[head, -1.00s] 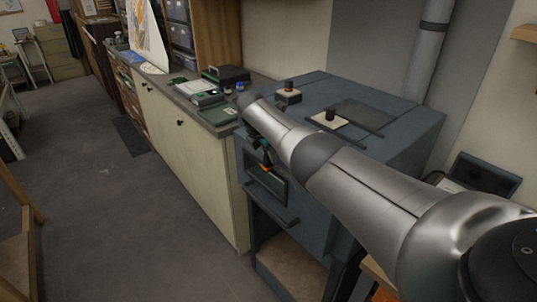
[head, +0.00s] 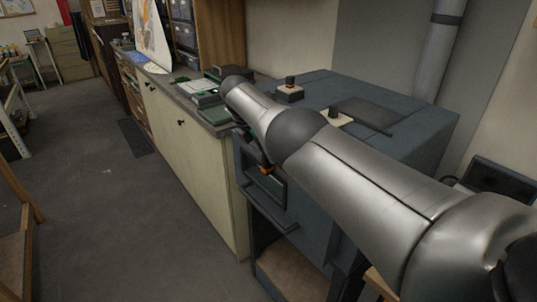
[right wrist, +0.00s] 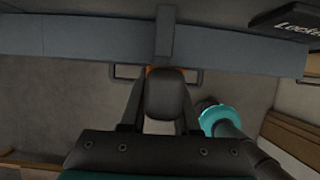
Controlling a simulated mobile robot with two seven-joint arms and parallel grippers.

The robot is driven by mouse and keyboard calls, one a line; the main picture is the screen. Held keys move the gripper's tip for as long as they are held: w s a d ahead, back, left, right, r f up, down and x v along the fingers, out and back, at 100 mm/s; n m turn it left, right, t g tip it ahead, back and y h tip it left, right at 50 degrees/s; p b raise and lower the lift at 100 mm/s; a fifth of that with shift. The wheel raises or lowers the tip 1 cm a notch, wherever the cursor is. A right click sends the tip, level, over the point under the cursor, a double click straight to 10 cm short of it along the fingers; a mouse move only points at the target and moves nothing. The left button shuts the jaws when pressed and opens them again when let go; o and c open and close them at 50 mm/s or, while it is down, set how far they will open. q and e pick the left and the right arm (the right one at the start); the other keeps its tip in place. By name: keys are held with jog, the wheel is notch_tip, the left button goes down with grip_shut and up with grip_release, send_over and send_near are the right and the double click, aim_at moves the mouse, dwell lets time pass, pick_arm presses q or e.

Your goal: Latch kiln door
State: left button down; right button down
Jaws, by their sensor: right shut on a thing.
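The kiln (head: 322,225) is a blue-grey box to the right of the cabinets. On its front, the door has a dark window (head: 265,188) and a bar handle (head: 270,214). My right arm reaches over the kiln's top, and my right gripper (head: 263,164) is at the upper front, above the window, largely hidden by my wrist. An orange-tipped latch part (head: 268,171) shows just below it. In the right wrist view, my gripper (right wrist: 163,78) is shut around a dark rounded latch piece (right wrist: 166,97), with orange (right wrist: 151,70) behind it. My left gripper is out of view.
Small knobbed blocks (head: 290,92) and a dark flat panel (head: 364,113) lie on the kiln's top. Pale cabinets (head: 190,150) with a cluttered counter adjoin it at the left. A grey pipe (head: 438,50) rises behind. The floor (head: 100,220) at the left is open.

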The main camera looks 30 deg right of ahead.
jog(key=shift+s+a+f, duration=0.1)
jog(key=shift+s+f, duration=0.1)
jog(key=shift+f, duration=0.05)
jog(key=c, duration=1)
grip_release()
jog(key=o, duration=0.4)
jog(key=shift+w+r, duration=0.1)
jog(key=shift+c, duration=0.2)
jog(key=shift+r, duration=0.1)
jog(key=shift+w+a+r+p, duration=0.1)
jog(key=shift+r+p, duration=0.4)
jog(key=shift+p, duration=0.05)
jog(key=p+v, duration=0.2)
jog(key=v, duration=1.2)
jog(key=shift+p, duration=0.3)
